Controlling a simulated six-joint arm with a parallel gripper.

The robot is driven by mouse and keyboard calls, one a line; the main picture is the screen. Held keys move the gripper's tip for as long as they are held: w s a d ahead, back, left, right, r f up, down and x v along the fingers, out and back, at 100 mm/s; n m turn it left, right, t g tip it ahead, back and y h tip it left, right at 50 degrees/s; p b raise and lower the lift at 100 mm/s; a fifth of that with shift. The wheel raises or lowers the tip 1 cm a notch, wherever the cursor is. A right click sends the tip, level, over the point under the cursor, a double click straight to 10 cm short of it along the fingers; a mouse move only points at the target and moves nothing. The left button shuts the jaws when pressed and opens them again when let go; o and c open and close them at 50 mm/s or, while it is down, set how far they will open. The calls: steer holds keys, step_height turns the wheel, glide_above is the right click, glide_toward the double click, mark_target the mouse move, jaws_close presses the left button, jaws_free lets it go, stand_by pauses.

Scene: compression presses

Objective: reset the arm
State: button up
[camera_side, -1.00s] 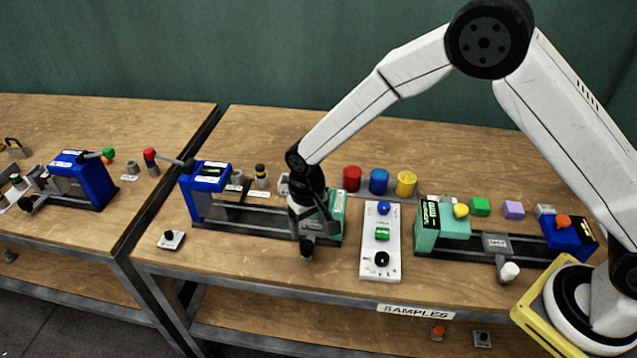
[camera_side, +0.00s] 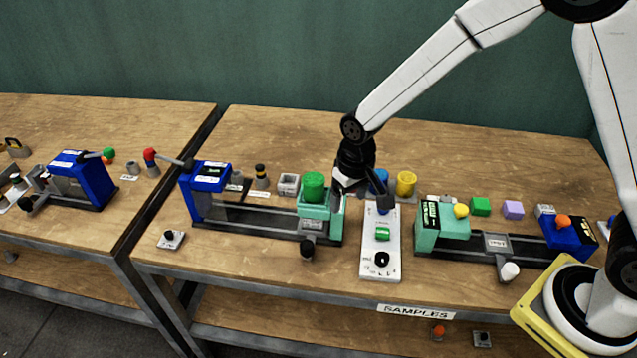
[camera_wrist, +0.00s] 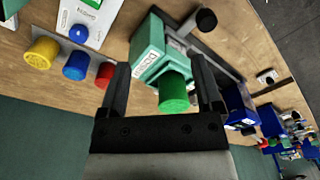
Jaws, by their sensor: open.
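My gripper (camera_side: 370,200) hangs above the white button panel (camera_side: 370,262) in the side view. Its two fingers are apart and nothing is held between them in the wrist view (camera_wrist: 160,80). A green cylinder (camera_side: 314,187) stands on the teal end block (camera_side: 335,207) of the left press, left of my gripper. In the wrist view the green cylinder (camera_wrist: 173,93) appears between the fingers in the picture but lies beyond them.
The blue cylinder (camera_side: 381,176) is partly hidden by my gripper, and the yellow cylinder (camera_side: 406,184) stands beside it. The red cylinder (camera_wrist: 105,72) shows only in the wrist view. Right of the panel is another press (camera_side: 497,243). Bare tabletop (camera_side: 290,130) lies behind.

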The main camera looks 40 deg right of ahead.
steer(key=s+d+r+t, duration=0.1)
steer(key=s+d+r, duration=0.1)
steer(key=s+d, duration=0.3)
steer(key=s+d+r, duration=0.3)
steer(key=s+d, duration=0.2)
steer(key=s, duration=0.3)
steer(key=shift+s+d+r+t, duration=0.2)
steer(key=shift+s+r+t, duration=0.1)
steer(key=shift+t, duration=0.1)
